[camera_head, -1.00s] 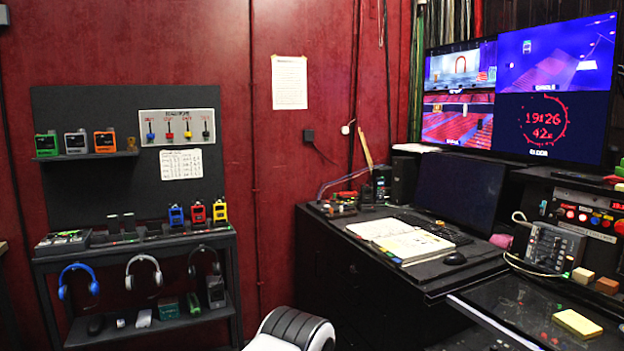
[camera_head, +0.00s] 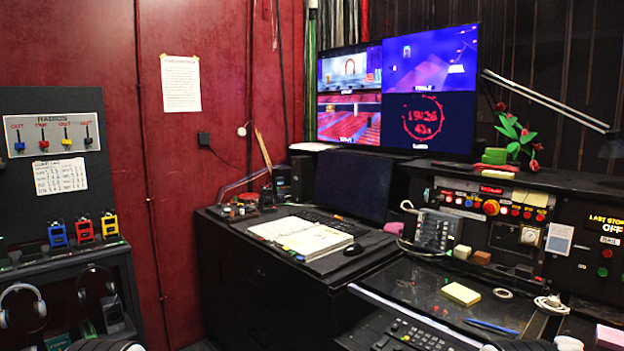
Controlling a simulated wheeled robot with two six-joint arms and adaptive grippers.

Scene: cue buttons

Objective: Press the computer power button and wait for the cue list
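A dark, blank computer screen (camera_head: 352,185) stands on the black desk (camera_head: 225,222). A keyboard (camera_head: 325,221) lies in front of it, partly behind an open book (camera_head: 315,240), with a mouse (camera_head: 353,249) to the right. I cannot make out which thing is the computer power button, and no cue list shows on the screen. Neither gripper is in view; only small rounded parts of my arms show at the bottom edge.
A control panel (camera_head: 470,207) with red and lit buttons is at the right. A wall display (camera_head: 398,90) shows camera pictures and a red clock. A radio shelf (camera_head: 20,262) is at the left. Bare floor shows little.

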